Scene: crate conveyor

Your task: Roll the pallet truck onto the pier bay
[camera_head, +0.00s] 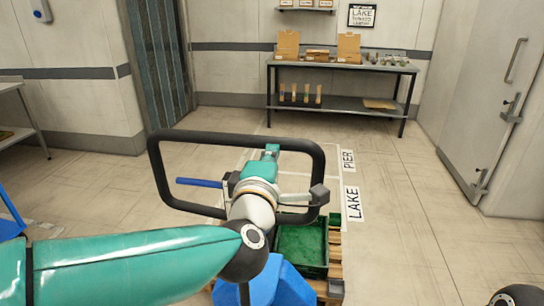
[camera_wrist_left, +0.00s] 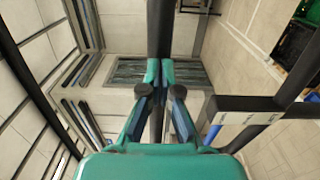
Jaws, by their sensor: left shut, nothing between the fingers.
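The pallet truck's black loop handle (camera_head: 316,165) stands upright in front of me, with a blue lever (camera_head: 199,183) at its left. The blue truck body (camera_head: 285,288) is low in the head view, partly behind my left arm. A green crate (camera_head: 318,238) sits on a wooden pallet (camera_head: 335,284) beyond it. My left gripper (camera_head: 271,149) is shut and empty at the handle's top bar; in the left wrist view its fingertips (camera_wrist_left: 160,72) meet in front of a black bar. Contact with the bar is unclear. The pier bay's label (camera_head: 348,160) lies beyond the LAKE label (camera_head: 354,204). My right gripper is out of view.
A dark workbench (camera_head: 340,66) with boxes stands at the back wall. A grey door (camera_head: 490,95) is at the right, and a strip curtain (camera_head: 158,60) at the back left. A table (camera_head: 18,120) edges in at the left. The floor right of the labels is clear.

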